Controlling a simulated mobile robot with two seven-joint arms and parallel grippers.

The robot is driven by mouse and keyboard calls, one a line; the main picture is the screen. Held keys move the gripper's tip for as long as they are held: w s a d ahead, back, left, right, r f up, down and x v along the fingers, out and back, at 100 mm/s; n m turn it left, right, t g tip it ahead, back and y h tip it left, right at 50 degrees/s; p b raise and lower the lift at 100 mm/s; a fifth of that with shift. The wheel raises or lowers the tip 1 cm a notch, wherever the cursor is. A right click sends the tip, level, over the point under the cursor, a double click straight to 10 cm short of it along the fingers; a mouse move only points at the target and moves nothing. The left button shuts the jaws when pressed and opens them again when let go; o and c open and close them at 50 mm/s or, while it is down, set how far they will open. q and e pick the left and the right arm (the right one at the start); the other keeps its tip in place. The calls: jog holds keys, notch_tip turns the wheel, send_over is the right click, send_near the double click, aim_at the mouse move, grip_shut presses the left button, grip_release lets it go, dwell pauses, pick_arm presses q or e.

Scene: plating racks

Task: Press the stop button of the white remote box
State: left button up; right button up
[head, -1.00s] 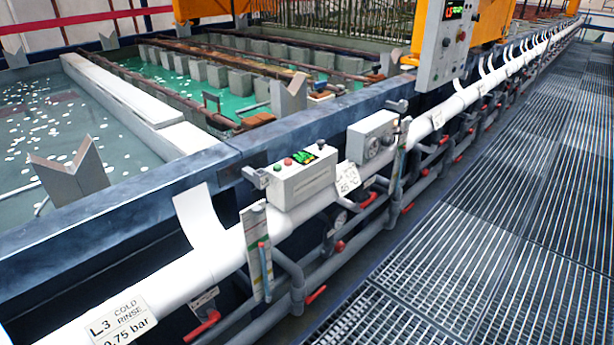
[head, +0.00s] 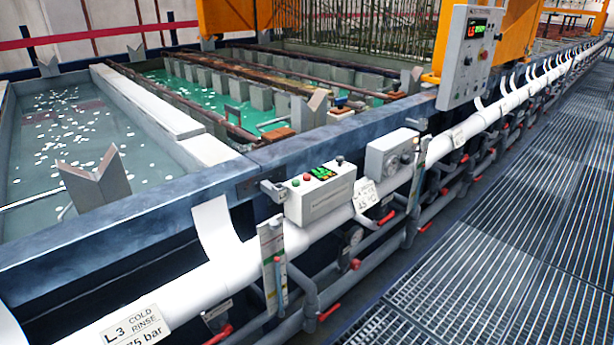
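A white remote box (head: 322,203) sits on the white pipe along the tank's edge, near the middle of the head view. Any lettering on the box is too small to read. Neither of my grippers is in view, and nothing touches the box.
A grey dial box (head: 391,155) stands to the right. A larger control panel (head: 467,58) hangs farther back. A white sign (head: 137,329) reads "L3 COLD RINSE". Red-handled valves (head: 330,312) line the pipes below. The grated walkway (head: 490,240) at right is clear.

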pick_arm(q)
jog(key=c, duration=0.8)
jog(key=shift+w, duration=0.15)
